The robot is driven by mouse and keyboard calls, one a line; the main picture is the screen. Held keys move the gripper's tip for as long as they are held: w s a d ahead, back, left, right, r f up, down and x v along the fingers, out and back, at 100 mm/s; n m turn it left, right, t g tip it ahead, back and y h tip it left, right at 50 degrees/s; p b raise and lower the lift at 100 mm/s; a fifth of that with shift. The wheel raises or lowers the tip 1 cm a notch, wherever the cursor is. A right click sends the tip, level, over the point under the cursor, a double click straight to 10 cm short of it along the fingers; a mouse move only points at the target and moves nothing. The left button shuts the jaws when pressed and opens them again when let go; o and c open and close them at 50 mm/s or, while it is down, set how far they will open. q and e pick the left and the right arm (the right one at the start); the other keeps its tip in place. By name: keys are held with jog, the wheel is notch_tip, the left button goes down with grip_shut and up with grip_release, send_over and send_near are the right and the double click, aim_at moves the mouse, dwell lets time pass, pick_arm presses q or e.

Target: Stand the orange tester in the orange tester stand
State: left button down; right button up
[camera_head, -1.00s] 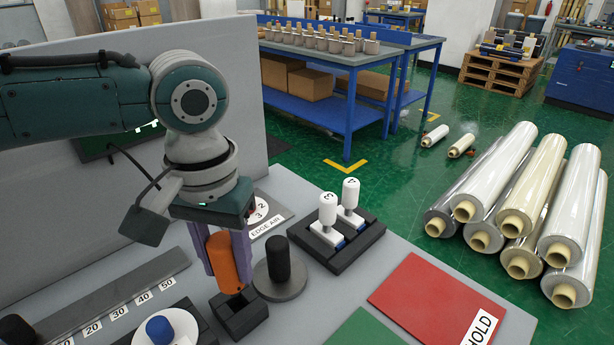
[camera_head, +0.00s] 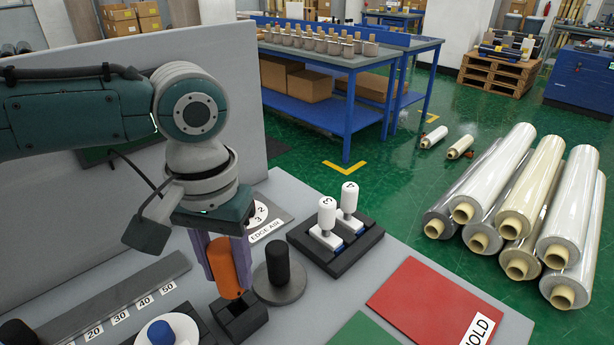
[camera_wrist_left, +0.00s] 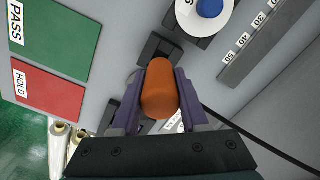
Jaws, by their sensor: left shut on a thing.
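The orange tester (camera_head: 223,268) is a thick orange cylinder, close to upright. My left gripper (camera_head: 217,262) has purple fingers and is shut on it. In the left wrist view the tester (camera_wrist_left: 161,92) sits between both fingers. The black block-shaped holder (camera_head: 241,318), which looks like the tester stand, is on the grey table right below it. The tester's lower end overlaps the holder's back edge in the head view; I cannot tell whether it touches or is inside. The tester partly hides the holder in the left wrist view. My right gripper is not in view.
A round black base with a post (camera_head: 278,275) stands close right of the holder. A black tray with white-handled tools (camera_head: 335,245) is behind it. A white disc with a blue knob (camera_head: 168,332) is at front left. A red HOLD mat (camera_head: 435,300) lies right. A grey panel rises behind.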

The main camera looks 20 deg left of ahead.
aim_at(221, 246)
pick_arm(q)
jog(key=shift+p, duration=0.45)
jog(key=shift+f+b, duration=1.4)
jog(key=shift+f, duration=0.75)
jog(key=shift+c, duration=1.7)
grip_release()
notch_tip(221, 246, up, 10)
jog(key=shift+p, duration=1.05)
